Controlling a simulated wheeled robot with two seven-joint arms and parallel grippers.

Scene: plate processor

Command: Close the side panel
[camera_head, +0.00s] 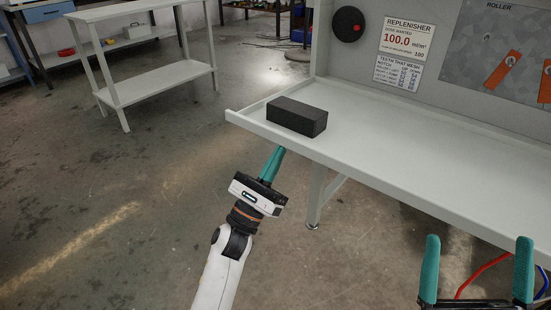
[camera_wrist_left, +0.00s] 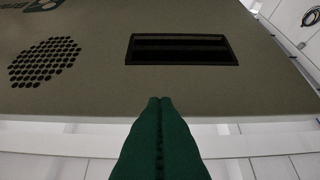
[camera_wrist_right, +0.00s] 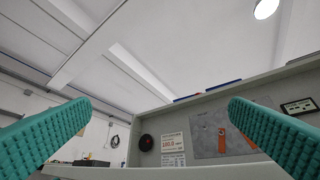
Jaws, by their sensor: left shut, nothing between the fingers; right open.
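A flat grey-brown panel (camera_wrist_left: 105,83) fills the upper part of the left wrist view. It has a round grille of dark holes (camera_wrist_left: 44,62) and a dark rectangular recess (camera_wrist_left: 182,49); I take it for the side panel. I cannot tell it apart in the head view. My left gripper (camera_head: 278,151) is shut and empty, just off the left front corner of the bench. Its closed tips (camera_wrist_left: 160,99) overlap the panel's lower edge in the left wrist view; contact is unclear. My right gripper (camera_head: 478,240) is open and empty in front of the bench.
The pale bench top (camera_head: 400,150) carries a black block (camera_head: 297,116) near its left end. Its back wall holds a replenisher sign (camera_head: 407,41) and orange tags (camera_head: 502,70). Red and blue cables (camera_head: 485,272) lie behind my right fingers. Open floor (camera_head: 100,200) lies to the left.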

